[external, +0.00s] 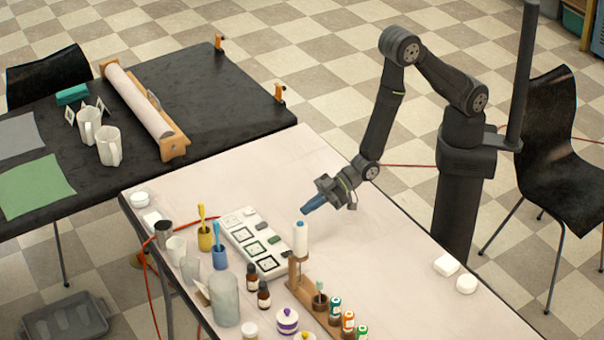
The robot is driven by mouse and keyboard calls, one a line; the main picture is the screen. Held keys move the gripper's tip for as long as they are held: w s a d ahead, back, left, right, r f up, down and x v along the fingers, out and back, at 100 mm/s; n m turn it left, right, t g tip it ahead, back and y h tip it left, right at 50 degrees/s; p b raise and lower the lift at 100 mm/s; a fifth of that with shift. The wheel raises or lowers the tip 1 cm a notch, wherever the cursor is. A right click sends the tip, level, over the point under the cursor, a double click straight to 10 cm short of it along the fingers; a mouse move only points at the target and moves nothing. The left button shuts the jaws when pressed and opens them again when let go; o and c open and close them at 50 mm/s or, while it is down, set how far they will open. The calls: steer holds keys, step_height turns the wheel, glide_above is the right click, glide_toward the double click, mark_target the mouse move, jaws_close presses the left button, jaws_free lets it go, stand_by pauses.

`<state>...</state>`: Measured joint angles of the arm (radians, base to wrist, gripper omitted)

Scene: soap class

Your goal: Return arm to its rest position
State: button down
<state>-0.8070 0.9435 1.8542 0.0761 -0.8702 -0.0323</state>
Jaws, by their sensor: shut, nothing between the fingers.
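My arm rises from its dark column at the right edge of the light table (400,260), with the elbow high and the forearm slanting down to the left. My gripper (308,208) is shut and empty, its blue fingers pointing left and slightly down. It hangs above the table, just above and right of a white cylinder with a blue top (300,240) on a wooden stand. I cannot tell the exact gap between them.
A white tray with framed squares (241,232), cups with brushes (205,238), bottles (225,300) and small jars (288,321) crowd the table's left and front. The table between gripper and column is clear. A black table (215,100) stands behind.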

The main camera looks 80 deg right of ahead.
steer(key=shift+w+d+f, duration=0.4)
steer(key=shift+d+f, duration=0.1)
steer(key=shift+d, duration=0.25)
steer(key=x, duration=0.2)
steer(key=shift+w+a+f, duration=0.1)
steer(key=shift+w+a, duration=0.05)
steer(key=shift+a, duration=0.1)
steer(key=v, duration=0.8)
steer(key=shift+s+d, duration=0.25)
steer(key=shift+s, duration=0.05)
steer(key=shift+w+r, duration=0.1)
steer(key=shift+r, duration=0.1)
